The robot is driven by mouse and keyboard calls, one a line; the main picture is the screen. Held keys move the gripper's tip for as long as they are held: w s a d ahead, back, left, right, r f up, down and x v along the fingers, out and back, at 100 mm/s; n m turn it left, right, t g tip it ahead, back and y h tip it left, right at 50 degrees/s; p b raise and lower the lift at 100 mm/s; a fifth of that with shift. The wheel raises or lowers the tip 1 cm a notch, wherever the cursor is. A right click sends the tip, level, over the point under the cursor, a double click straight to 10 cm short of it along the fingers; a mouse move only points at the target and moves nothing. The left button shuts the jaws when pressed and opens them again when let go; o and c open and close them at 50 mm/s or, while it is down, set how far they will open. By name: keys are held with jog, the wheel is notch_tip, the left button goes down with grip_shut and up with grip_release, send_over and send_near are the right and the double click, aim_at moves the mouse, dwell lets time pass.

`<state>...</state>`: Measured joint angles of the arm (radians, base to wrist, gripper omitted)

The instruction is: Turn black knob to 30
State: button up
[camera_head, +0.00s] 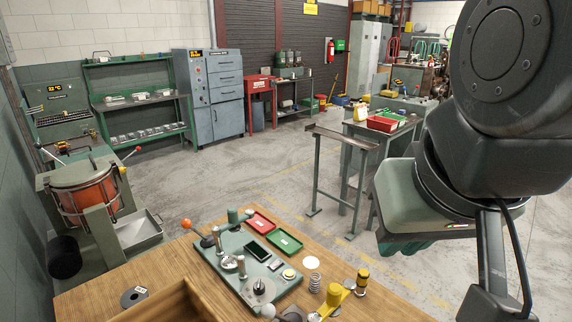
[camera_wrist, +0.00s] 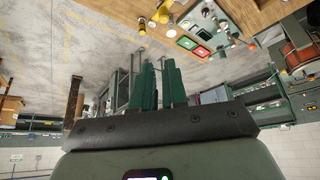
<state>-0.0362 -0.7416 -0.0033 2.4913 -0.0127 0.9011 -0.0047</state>
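The spring coiler is a green plate (camera_head: 229,264) on the wooden table, with posts, an orange-balled lever (camera_head: 187,224), a dark screen (camera_head: 257,251) and a small round dial (camera_head: 259,288) near its front edge. I cannot tell for certain which part is the black knob, and no dial number is readable. My gripper (camera_wrist: 159,68) shows two green fingers with a narrow gap and nothing between them. In the head view it hangs at the right, well away from the coiler, its fingers mostly hidden under its housing. The coiler shows small at the top of the wrist view.
Open floor lies beyond the table.

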jog(key=o, duration=0.8)
jog(key=w+a+n, duration=0.1)
jog(key=w, duration=0.2)
jog(key=w+a+g, duration=0.1)
jog(key=w, duration=0.2)
jog(key=w+a+n, duration=0.1)
jog(key=w, duration=0.2)
jog(key=shift+w+f+n+g, duration=0.2)
jog(key=shift+f+n+g, duration=0.1)
jog(key=n+g, duration=0.5)
jog(key=n, duration=0.3)
send_over(259, 282)
notch_tip(259, 282, down, 31)
jog(key=shift+t, duration=0.3)
notch_tip(259, 282, down, 10)
jog(key=shift+f, duration=0.25)
jog(key=shift+c, duration=0.2)
jog(key=c, duration=1)
